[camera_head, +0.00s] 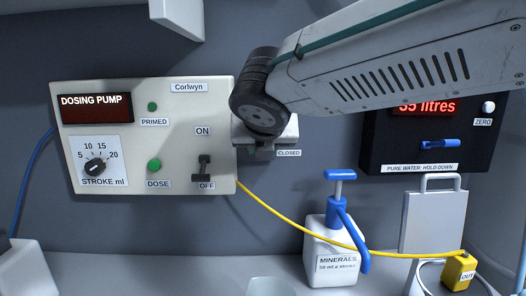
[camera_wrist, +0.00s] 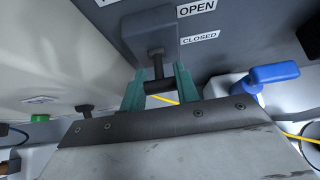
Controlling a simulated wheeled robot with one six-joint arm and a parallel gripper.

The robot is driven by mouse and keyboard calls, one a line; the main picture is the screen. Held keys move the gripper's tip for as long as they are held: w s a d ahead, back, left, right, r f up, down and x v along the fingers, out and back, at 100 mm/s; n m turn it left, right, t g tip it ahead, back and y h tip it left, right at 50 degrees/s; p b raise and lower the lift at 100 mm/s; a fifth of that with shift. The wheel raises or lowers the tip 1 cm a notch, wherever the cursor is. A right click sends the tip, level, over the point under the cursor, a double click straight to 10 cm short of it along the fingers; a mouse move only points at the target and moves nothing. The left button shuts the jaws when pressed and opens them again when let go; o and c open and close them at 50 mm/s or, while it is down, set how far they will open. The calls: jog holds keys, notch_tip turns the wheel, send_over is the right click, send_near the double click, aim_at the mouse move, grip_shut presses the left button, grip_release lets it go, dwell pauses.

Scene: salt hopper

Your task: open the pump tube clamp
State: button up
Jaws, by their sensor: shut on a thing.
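The tube clamp is a dark block (camera_wrist: 150,32) on the wall in the wrist view, with a short dark lever (camera_wrist: 157,66) ending in a crossbar. My gripper (camera_wrist: 158,88) has its two green fingers on either side of this lever and is shut on it. An OPEN label (camera_wrist: 196,8) is beside the block, and a CLOSED label (camera_wrist: 200,38) is nearer the lever end. In the head view the CLOSED label (camera_head: 289,153) shows just right of my gripper. My wrist hides most of the clamp and the OPEN label there.
The dosing pump panel (camera_head: 150,185) is close on the left, with an ON/OFF lever (camera_head: 203,169). A yellow tube (camera_head: 300,232) runs below to a yellow OUT block (camera_head: 459,271). A minerals bottle (camera_head: 331,250) with a blue pump top stands below right. A water display panel (camera_head: 430,140) is on the right.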

jog(key=shift+w+r+g, duration=0.15)
jog(key=shift+r+g, duration=0.15)
jog(key=shift+g, duration=0.35)
jog(key=shift+w+r+g, duration=0.1)
jog(key=shift+r+g, duration=0.15)
jog(key=shift+g, duration=0.4)
jog(key=o, duration=1)
jog(key=v, duration=0.8)
jog(key=shift+d, duration=0.1)
jog(key=shift+w, duration=0.1)
